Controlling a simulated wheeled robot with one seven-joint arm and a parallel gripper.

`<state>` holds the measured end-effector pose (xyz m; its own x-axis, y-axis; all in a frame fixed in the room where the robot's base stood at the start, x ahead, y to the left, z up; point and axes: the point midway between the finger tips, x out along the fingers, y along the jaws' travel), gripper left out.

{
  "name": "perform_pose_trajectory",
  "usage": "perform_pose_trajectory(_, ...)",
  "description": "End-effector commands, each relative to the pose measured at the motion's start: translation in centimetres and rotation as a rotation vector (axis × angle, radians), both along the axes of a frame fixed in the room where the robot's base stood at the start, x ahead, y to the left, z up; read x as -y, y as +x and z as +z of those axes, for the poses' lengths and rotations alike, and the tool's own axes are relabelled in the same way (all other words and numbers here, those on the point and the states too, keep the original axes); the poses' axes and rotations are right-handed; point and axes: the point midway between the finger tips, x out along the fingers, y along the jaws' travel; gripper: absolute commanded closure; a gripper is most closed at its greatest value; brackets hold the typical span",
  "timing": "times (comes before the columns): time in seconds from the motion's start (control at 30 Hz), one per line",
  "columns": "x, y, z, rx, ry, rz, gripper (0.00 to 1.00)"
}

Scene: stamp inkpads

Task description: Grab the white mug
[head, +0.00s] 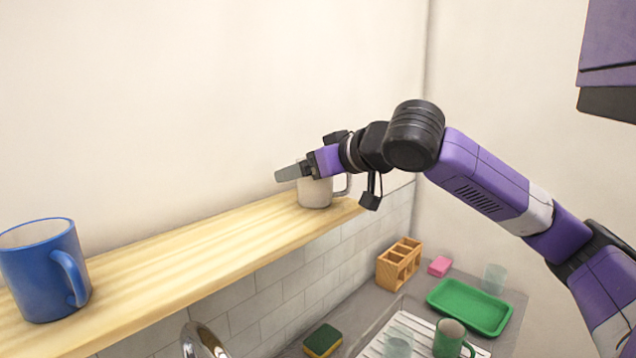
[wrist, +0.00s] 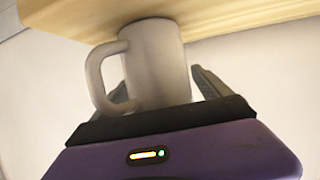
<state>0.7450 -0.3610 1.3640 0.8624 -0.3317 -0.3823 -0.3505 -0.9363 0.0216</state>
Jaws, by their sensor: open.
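The white mug (head: 316,194) stands upright near the right end of the wooden shelf (head: 200,253), its handle to the right. My gripper (head: 286,173) is at the mug, in front of its upper part in the head view, which hides some of the rim. In the wrist view the white mug (wrist: 158,65) sits between the two open fingers (wrist: 165,85), one on each side. The handle shows at the left there. I cannot tell whether either finger touches the mug.
A blue mug (head: 40,272) stands at the shelf's left end, with bare shelf between the mugs. Below are a wooden holder (head: 399,263), pink sponge (head: 440,266), green tray (head: 470,305), green mug (head: 450,337), green-yellow sponge (head: 323,340) and faucet (head: 203,340). The wall is close behind.

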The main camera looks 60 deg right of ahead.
Motion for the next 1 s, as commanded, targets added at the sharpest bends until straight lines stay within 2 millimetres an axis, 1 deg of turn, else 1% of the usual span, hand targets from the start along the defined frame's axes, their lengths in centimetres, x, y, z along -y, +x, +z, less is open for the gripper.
perform_pose_trajectory(0.07,0.0,0.0,0.0,0.0,0.0,0.0,0.12)
perform_pose_trajectory(0.17,0.0,0.0,0.0,0.0,0.0,0.0,0.3)
perform_pose_trajectory(0.2,0.0,0.0,0.0,0.0,0.0,0.0,0.38)
perform_pose_trajectory(0.37,0.0,0.0,0.0,0.0,0.0,0.0,0.69)
perform_pose_trajectory(0.4,0.0,0.0,0.0,0.0,0.0,0.0,0.77)
perform_pose_trajectory(0.47,0.0,0.0,0.0,0.0,0.0,0.0,0.89)
perform_pose_trajectory(0.5,0.0,0.0,0.1,0.001,-0.001,0.0,0.92)
perform_pose_trajectory(0.8,0.0,0.0,0.3,0.0,-0.002,-0.001,0.92)
perform_pose_trajectory(0.87,0.0,0.0,0.6,0.0,-0.002,-0.001,0.92)
perform_pose_trajectory(1.0,0.0,0.0,2.1,0.002,-0.003,0.001,0.92)
